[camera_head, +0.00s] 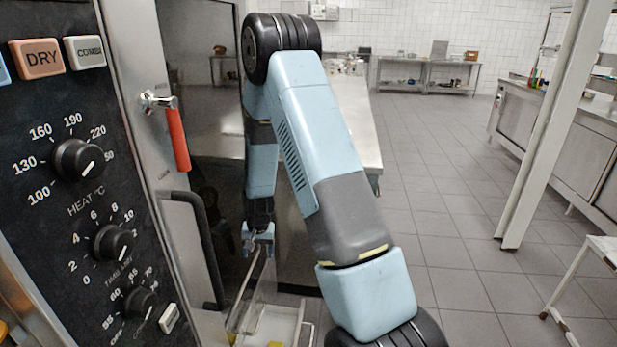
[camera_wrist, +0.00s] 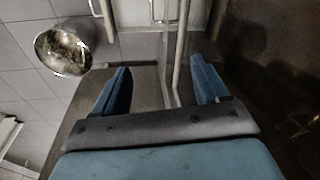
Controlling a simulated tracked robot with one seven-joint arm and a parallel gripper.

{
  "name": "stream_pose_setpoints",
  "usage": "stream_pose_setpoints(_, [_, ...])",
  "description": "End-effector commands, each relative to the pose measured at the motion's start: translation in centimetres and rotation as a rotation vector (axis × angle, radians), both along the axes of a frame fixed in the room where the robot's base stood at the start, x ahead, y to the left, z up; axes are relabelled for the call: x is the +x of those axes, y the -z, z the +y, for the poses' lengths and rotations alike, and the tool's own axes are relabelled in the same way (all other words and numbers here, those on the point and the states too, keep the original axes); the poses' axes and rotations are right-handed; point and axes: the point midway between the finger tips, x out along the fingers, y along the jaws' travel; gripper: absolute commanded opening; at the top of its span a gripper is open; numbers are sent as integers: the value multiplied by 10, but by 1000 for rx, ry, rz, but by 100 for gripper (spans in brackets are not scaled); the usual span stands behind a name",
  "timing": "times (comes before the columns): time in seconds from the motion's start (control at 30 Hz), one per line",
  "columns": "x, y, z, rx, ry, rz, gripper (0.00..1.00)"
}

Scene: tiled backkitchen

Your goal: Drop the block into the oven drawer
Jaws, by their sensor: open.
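My gripper (camera_head: 258,248) points down in front of the oven, over a pale open drawer (camera_head: 279,325) low in the head view. In the wrist view my gripper (camera_wrist: 160,66) has its two blue fingers spread wide, with nothing held between them. Metal rails and a glassy panel (camera_wrist: 170,45) show beyond the fingers there. A small yellow patch (camera_head: 275,344), perhaps the block, shows at the bottom edge of the head view, within the drawer's outline. Most of it is cut off, so I cannot tell its shape.
The oven's control panel (camera_head: 95,200) fills the left, with a red-handled latch (camera_head: 178,138) and a dark door handle (camera_head: 200,240). A steel counter (camera_head: 355,125) stands behind my arm. A shiny round bowl (camera_wrist: 65,50) shows in the wrist view.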

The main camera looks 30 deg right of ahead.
Motion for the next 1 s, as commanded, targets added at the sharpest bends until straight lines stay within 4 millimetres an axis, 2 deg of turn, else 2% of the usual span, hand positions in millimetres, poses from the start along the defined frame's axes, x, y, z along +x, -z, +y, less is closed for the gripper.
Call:
stream_pose_setpoints(0.03, [1, -18, 0, 0, -10, -14, 74])
stream_pose_setpoints(0.27, [-9, -91, -2, -5, -62, -56, 74])
stream_pose_setpoints(0.47, [-28, -158, -4, -15, -111, -96, 74])
stream_pose_setpoints(0.7, [-62, -229, -8, -31, -169, -144, 74])
stream_pose_setpoints(1.0, [-118, -304, -13, -60, -238, -203, 74])
